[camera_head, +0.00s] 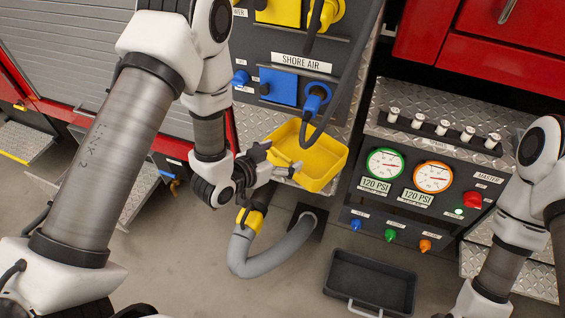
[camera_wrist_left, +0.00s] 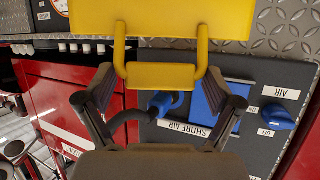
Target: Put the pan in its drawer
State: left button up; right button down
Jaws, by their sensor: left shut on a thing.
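The yellow pan (camera_head: 317,170) is an open, shallow tray held in the air in front of the panel. My left gripper (camera_head: 280,166) is shut on the pan's handle at its left side. In the left wrist view the yellow handle (camera_wrist_left: 161,76) lies between the fingertips, and the pan's wall fills the top. The drawer (camera_head: 372,283) is a dark, open box with a silver handle, low at the front of the panel and below and right of the pan. It looks empty. My right arm shows at the right edge, but its gripper is out of view.
A grey hose with a yellow end (camera_head: 275,254) curves below my left gripper, left of the drawer. The gauge panel (camera_head: 404,183) with knobs and a red button stands above the drawer. A cable hangs from the blue shore air plug (camera_head: 316,97) just over the pan.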

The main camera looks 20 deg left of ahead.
pick_arm(q)
jog(key=f, duration=0.3)
jog(key=shift+w+d+p, duration=0.15)
jog(key=shift+d+p, duration=0.05)
jog(key=shift+p, duration=0.15)
jog(key=shift+f, duration=0.4)
jog(key=o, duration=1.5)
jog(key=p, duration=0.2)
send_near(283, 164)
jog(key=s+r, duration=0.3)
jog(key=s, duration=0.1)
jog(key=shift+r, duration=0.3)
